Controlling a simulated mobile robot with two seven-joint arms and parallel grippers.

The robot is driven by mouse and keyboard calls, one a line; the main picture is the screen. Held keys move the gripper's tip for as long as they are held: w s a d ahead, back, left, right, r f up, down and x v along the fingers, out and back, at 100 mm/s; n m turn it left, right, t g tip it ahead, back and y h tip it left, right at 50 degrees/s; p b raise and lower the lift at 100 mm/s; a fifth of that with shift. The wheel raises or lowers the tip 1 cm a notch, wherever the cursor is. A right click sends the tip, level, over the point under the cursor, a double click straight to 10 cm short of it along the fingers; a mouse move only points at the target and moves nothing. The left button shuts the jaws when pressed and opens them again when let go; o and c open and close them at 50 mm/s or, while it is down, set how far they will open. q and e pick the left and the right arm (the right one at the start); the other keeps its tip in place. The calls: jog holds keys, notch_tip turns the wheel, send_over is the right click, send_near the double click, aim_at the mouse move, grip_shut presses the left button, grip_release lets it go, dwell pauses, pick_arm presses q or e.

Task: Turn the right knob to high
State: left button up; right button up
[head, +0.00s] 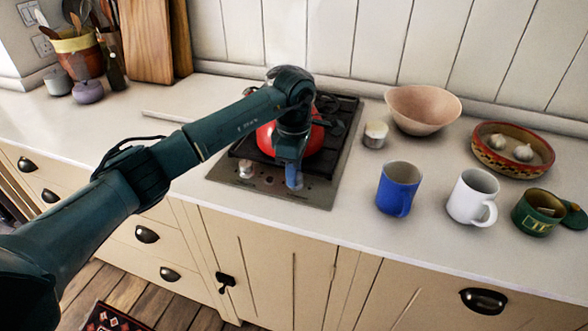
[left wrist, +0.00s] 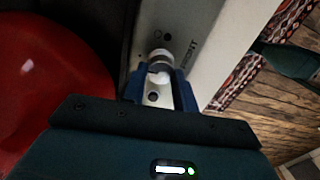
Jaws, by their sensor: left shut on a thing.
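The right knob (left wrist: 160,75) is a small pale metal knob on the hob's front control panel, seen between my left gripper's blue fingertips in the left wrist view. My left gripper (head: 294,184) points down at the right part of the panel and is shut on this knob. In the head view the fingers hide the knob, so its setting cannot be read. The left knob (head: 246,168) stands free on the panel to the left. My right gripper is not in view.
A red kettle (head: 308,139) sits on the hob (head: 218,172) just behind my left gripper. A white-lidded jar (head: 375,134), pink bowl (head: 423,108), blue mug (head: 398,187) and white mug (head: 472,194) stand to the right. The counter left of the hob is mostly clear.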

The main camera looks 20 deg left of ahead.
pick_arm(q)
jog(key=n+b, duration=0.1)
jog(key=n, duration=0.3)
jog(key=shift+s+n, duration=0.1)
jog(key=shift+n, duration=0.3)
jog(key=n, duration=0.4)
jog(key=shift+b, duration=0.35)
jog(key=n, duration=0.4)
jog(key=shift+s+d+n, duration=0.1)
jog(key=shift+n, duration=0.3)
jog(key=shift+d+n, duration=0.1)
jog(key=shift+n, duration=1.6)
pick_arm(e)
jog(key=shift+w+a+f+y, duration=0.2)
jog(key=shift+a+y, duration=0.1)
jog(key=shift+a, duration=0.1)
pick_arm(q)
jog(key=shift+r, duration=0.1)
jog(key=o, duration=1)
jog(key=shift+c, duration=0.2)
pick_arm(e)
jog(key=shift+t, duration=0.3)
